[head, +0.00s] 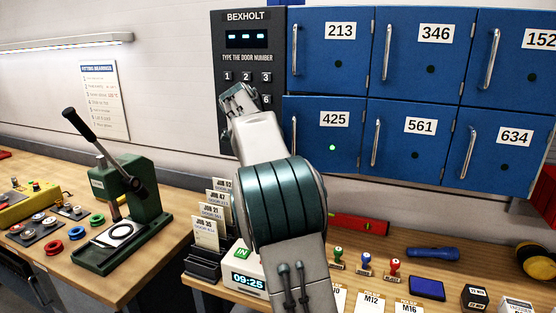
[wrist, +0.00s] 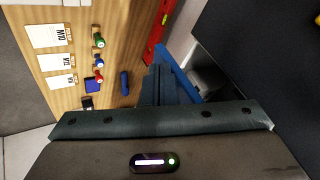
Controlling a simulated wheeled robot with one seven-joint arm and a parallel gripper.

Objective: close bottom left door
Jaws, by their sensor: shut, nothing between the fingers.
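The bottom left door, 425 (head: 352,150), is blue with a handle on its left side and a lit green light. It looks slightly ajar: its left edge juts a little past the door above. In the wrist view a blue panel edge (wrist: 181,74), probably this door, has a grey space to its right. My gripper (head: 236,92) is shut and empty, raised in front of the keypad panel, left of the door. In the wrist view its fingertips (wrist: 160,72) are close to the blue edge; I cannot tell whether they touch. My arm hides the door's lower left corner.
Doors 213 (head: 330,52), 346 (head: 420,58), 561 (head: 408,146) and 634 (head: 499,151) look shut. The keypad panel (head: 245,50) is left of them. A bench below holds stamps (head: 366,263), a red level (head: 360,224) and a blue torch (head: 432,254). A green press (head: 125,205) stands left.

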